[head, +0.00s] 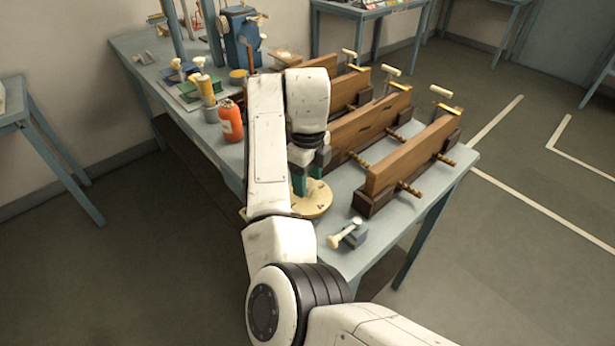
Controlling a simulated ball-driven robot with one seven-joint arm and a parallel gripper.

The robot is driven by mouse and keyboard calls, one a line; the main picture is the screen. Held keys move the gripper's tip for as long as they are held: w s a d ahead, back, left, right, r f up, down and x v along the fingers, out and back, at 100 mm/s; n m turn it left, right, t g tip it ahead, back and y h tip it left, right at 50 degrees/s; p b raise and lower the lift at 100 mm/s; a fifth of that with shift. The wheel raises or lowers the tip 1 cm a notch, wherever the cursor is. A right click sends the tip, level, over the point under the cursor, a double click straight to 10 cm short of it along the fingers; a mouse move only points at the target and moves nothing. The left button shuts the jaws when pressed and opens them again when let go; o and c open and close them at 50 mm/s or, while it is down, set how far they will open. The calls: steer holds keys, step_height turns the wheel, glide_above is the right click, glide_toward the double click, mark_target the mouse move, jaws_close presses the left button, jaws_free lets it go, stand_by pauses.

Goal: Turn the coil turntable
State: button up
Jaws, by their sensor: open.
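The coil turntable appears to be the round pale-yellow disc (318,206) on the blue-grey bench, with small dark marks on its top. My gripper (303,186) points down at the disc, its greenish fingers at or just above the disc's left part. My arm hides the disc's left side. I cannot tell whether the fingertips touch it. The gripper is open, and I see nothing held between the fingers.
Wooden beams in clamps (415,155) stand close to the right of the disc. A small grey block with a white-headed pin (350,234) sits in front of it. An orange bottle (230,120) stands behind left. The bench (435,195) ends at the right, with open floor beyond.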

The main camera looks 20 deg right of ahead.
steer(key=shift+f, duration=0.25)
jaws_close()
stand_by(0.4)
steer(key=shift+r, duration=0.15)
